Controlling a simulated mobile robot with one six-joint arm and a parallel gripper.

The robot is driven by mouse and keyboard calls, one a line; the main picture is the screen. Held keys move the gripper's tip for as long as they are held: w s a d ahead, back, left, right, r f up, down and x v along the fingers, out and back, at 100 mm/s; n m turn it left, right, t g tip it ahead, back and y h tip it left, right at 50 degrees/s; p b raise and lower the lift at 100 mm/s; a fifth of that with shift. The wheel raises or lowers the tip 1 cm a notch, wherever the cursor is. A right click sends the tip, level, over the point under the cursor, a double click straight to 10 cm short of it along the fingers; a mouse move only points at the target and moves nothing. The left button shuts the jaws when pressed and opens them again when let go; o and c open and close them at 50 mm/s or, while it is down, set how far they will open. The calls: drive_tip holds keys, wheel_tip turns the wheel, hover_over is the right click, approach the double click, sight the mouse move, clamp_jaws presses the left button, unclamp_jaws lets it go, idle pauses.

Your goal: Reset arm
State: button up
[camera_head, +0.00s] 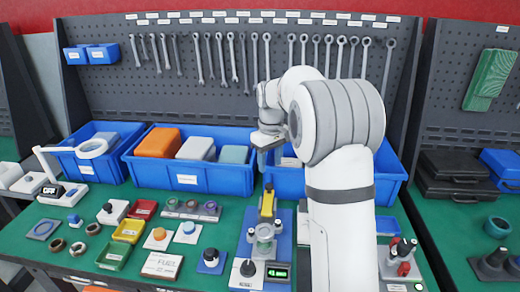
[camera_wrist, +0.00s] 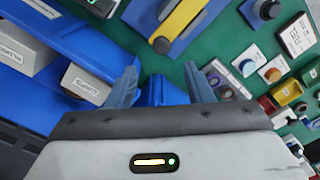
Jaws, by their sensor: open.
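My gripper (camera_wrist: 163,88) is open in the wrist view, its two blue-grey fingers apart with nothing held between them. In the head view my white arm rises from the front right, and my gripper (camera_head: 262,155) hangs over the blue bins near the back of the green table (camera_head: 218,240). Its fingertips are hard to make out there. A test fixture (camera_head: 265,232) with a yellow bar and a green display stands on the table in front of my gripper, apart from it.
Blue bins (camera_head: 190,178) with boxes line the back edge below a pegboard (camera_head: 290,85) of wrenches. Small trays, buttons and rings (camera_head: 74,249) crowd the table's left side. A lamp-like magnifier (camera_head: 91,148) stands at the left. My arm hides part of the right bin (camera_head: 392,178).

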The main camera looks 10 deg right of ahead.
drive_tip(key=s+a+r+m+t, duration=0.1)
drive_tip(key=s+r, duration=0.1)
drive_tip(key=s, duration=0.6)
drive_tip(key=s+a+r+m+t, duration=0.1)
drive_tip(key=s+r+m, duration=0.15)
drive_tip(key=s, duration=0.65)
drive_tip(key=s+f+m, duration=0.1)
drive_tip(key=s+f, duration=0.2)
drive_tip(key=s, duration=1.2)
drive_tip(key=shift+a+f+m+t, duration=0.3)
drive_tip(key=shift+m+t, duration=0.05)
drive_tip(key=shift+t, duration=0.05)
drive_tip(key=shift+c, duration=0.5)
